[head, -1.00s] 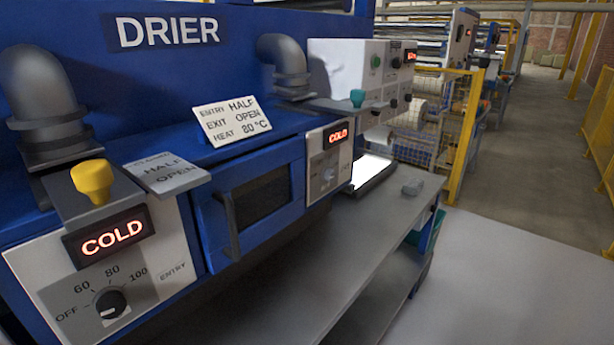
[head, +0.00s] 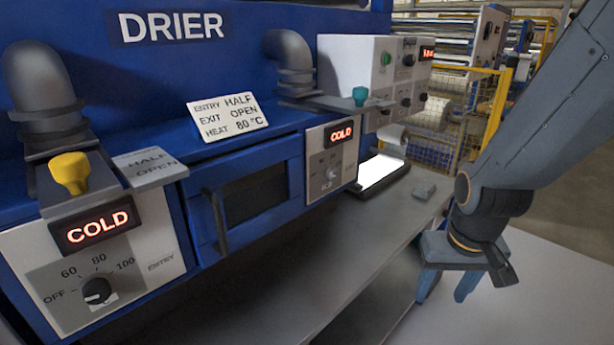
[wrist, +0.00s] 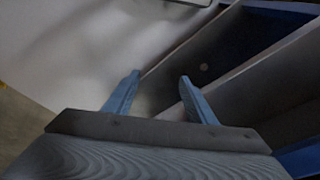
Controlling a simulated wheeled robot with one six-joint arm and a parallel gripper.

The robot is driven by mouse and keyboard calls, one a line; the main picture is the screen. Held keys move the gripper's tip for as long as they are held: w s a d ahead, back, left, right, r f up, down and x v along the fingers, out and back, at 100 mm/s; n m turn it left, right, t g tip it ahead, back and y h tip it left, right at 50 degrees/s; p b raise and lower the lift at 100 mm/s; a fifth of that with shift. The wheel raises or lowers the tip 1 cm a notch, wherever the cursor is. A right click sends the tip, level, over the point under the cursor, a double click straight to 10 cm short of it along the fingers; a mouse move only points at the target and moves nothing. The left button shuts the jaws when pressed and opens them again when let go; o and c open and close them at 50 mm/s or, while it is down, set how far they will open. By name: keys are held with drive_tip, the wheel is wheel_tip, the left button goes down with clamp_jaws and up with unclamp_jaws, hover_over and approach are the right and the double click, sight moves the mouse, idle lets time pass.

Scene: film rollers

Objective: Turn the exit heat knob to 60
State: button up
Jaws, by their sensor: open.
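The exit heat knob (head: 331,173) is small and grey, on the white exit panel (head: 317,140) right of the drier door, under a lit COLD display (head: 341,133). Its scale and pointer are too small to read. My gripper (head: 446,287) hangs open and empty at the right, beyond the bench's front edge, well apart from the knob and lower than it. Its two blue fingers also show spread apart in the wrist view (wrist: 160,78), with nothing between them; the knob is not in that view.
The black entry knob (head: 97,291) has marks OFF, 60, 80 and 100, under another COLD display (head: 96,228). A yellow knob (head: 70,173) and a teal one (head: 360,96) stand above. The door handle (head: 215,220) juts out. The grey bench (head: 350,240) holds a small grey block (head: 424,190).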

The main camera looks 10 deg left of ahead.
drive_tip(key=w+n+t, duration=0.3)
drive_tip(key=w+t, duration=0.2)
drive_tip(key=w, duration=1)
drive_tip(key=n+t+y, duration=0.4)
drive_tip(key=n+y, duration=0.5)
drive_tip(key=y, duration=0.5)
approach(335, 177)
drive_tip(key=x, duration=0.2)
drive_tip(key=p+x, duration=0.2)
drive_tip(key=x, duration=0.5)
drive_tip(key=shift+r, duration=0.1)
drive_tip(key=shift+d, duration=0.1)
drive_tip(key=c, duration=1)
drive_tip(key=shift+c, duration=0.2)
